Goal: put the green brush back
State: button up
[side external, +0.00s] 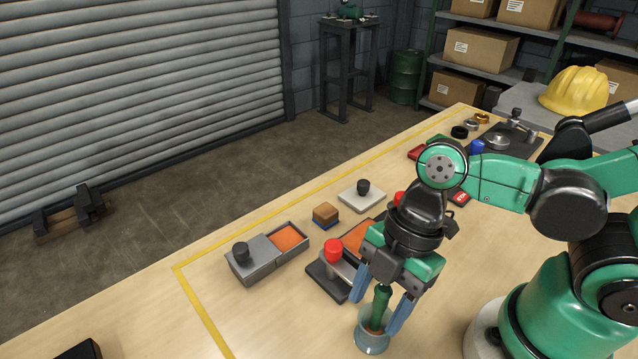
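The green brush (381,304) stands nearly upright, its lower end inside a small grey-blue cup (373,345) near the front of the table. My gripper (374,316) points down over the cup. Its two blue fingers are spread, one on each side of the brush, with a visible gap between each finger and the handle. The top of the brush reaches up between the fingers under the gripper body. The brush's lower end is partly hidden by the cup wall.
A grey casing with a black knob (241,253) and an orange-filled bay sits left. A dark base with a red knob (333,250) is close beside my gripper. A brown block (325,214) and a light plate with a black knob (363,191) lie behind.

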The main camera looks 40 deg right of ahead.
jog(key=shift+r, duration=0.1)
jog(key=v, duration=1.2)
jog(key=w+d+f+m+t+h, duration=0.4)
jog(key=w+d+m+t, duration=0.3)
jog(key=m, duration=1.1)
jog(key=w, duration=0.3)
jog(key=shift+f, duration=0.35)
jog(key=shift+w+d, duration=0.1)
jog(key=shift+w, duration=0.05)
jog(key=shift+c, duration=0.3)
